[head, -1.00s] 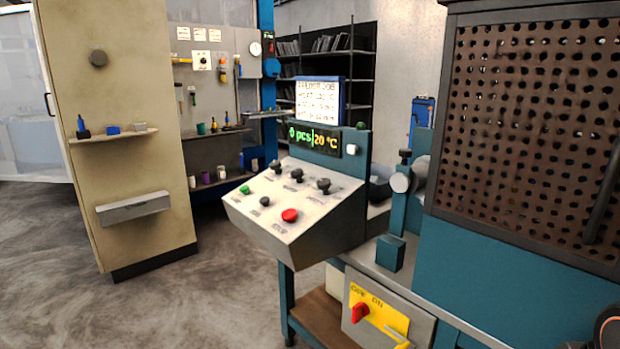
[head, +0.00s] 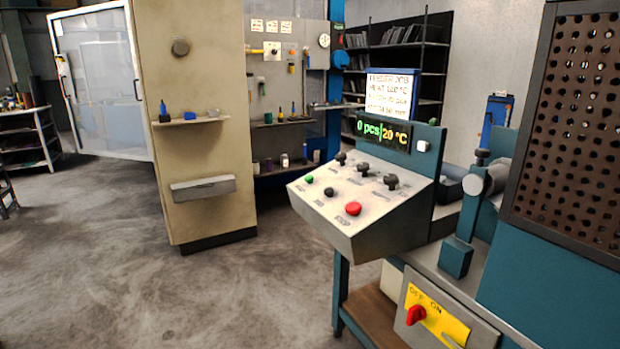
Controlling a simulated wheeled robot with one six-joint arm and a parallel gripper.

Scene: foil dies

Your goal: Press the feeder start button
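The control panel (head: 340,206) is a sloped pale box on the teal machine, right of the picture's middle. A green button (head: 309,179) sits at its left edge. A black button (head: 329,192) and a larger red button (head: 353,209) follow along the front row. Several black knobs stand in the row behind. The labels are too small to read. A display (head: 383,133) above reads "0 pcs|20 °C". My gripper is not in view.
A yellow plate with a red OFF/ON switch (head: 416,315) is below the panel. A perforated brown guard (head: 580,130) stands at the right. A beige cabinet (head: 195,120) stands left of the panel. The grey floor (head: 110,240) at the left is clear.

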